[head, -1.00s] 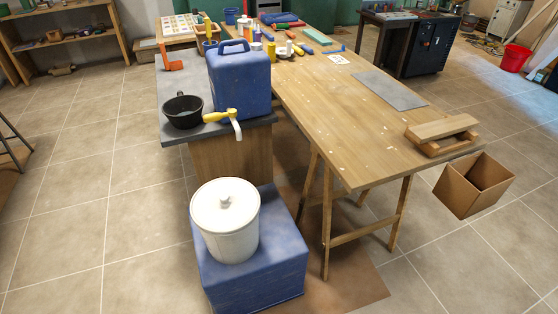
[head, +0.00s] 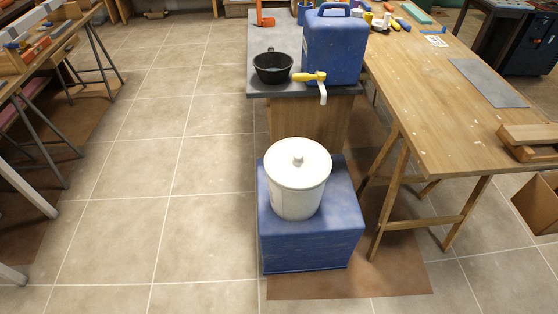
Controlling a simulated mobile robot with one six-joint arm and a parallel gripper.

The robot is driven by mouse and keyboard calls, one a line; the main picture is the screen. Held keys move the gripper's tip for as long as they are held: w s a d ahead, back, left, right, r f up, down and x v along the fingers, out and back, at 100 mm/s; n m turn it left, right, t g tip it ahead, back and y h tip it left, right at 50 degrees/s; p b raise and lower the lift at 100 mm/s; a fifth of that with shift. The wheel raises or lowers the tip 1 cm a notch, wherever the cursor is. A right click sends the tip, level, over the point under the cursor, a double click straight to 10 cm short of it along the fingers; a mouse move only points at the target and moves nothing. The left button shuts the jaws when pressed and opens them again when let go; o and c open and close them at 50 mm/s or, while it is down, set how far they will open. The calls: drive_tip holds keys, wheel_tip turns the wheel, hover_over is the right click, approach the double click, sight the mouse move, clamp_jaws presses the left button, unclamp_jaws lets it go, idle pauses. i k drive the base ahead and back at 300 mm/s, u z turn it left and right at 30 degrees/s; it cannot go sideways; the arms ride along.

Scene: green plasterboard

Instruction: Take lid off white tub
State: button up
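The white tub (head: 296,199) stands upright on a blue box (head: 310,246) near the middle of the head view. The lid appears to sit flat on the rim. My gripper is not in view.
Behind the tub is a grey-topped bench (head: 272,93) with a black pot (head: 272,68) and a blue jerrycan (head: 335,48) with a tap. A wooden trestle table (head: 437,125) stands close on the right. The tiled floor (head: 150,215) to the left is clear.

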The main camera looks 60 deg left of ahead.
sight(295, 163)
drive_tip(key=z, duration=0.4)
drive_tip(key=k, duration=0.2)
drive_tip(key=u, duration=2.75)
drive_tip(key=k, duration=0.2)
drive_tip(key=u, duration=1.35)
drive_tip(key=k, duration=0.65)
drive_tip(key=z, duration=0.25)
drive_tip(key=i, duration=0.55)
drive_tip(key=z, duration=0.05)
